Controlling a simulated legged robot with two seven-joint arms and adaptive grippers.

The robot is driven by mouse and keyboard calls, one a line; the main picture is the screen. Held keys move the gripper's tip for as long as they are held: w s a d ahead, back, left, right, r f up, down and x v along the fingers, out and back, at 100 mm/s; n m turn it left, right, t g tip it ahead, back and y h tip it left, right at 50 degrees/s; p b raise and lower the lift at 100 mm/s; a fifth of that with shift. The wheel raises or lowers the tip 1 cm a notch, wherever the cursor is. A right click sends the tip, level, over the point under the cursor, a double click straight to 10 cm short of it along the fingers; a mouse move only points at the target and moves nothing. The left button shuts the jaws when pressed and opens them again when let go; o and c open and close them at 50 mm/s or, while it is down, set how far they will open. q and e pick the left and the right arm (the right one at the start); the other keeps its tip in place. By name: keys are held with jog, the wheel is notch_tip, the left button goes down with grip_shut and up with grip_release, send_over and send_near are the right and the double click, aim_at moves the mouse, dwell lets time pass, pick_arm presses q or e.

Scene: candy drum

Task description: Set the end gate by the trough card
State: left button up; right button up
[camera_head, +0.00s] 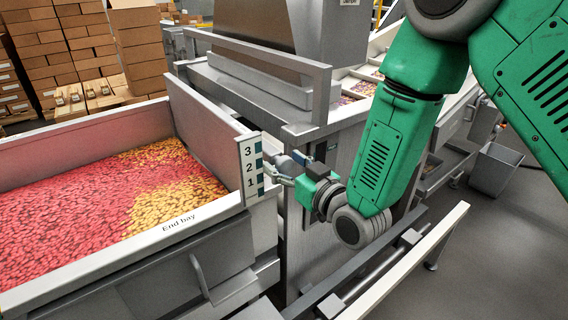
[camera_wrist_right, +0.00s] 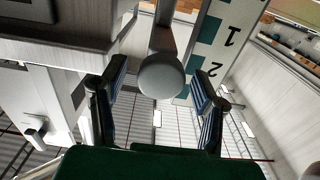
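The trough card (camera_head: 250,168), white with 3, 2, 1 from top to bottom and teal blocks, stands upright at the near right corner of the End bay (camera_head: 150,243). It also shows in the right wrist view (camera_wrist_right: 228,42), upside down. The bay holds red candy with a yellow patch near the card. A grey handle with a round knob (camera_wrist_right: 160,76) stands between my right gripper's fingers, with gaps on both sides. My right gripper (camera_head: 281,170) is open beside the card. I cannot tell how the gate plate stands. My left gripper is out of view.
A grey machine frame (camera_head: 318,130) stands behind my right gripper. A pale rail (camera_head: 410,262) runs along the front right. A grey bin (camera_head: 496,168) stands on the floor at right. Stacked cartons (camera_head: 60,45) are at back left.

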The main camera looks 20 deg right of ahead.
jog(key=shift+s+d+f, duration=0.1)
jog(key=shift+s, duration=0.05)
jog(key=v, duration=1.1)
jog(key=shift+s, duration=0.3)
jog(key=shift+d, duration=0.1)
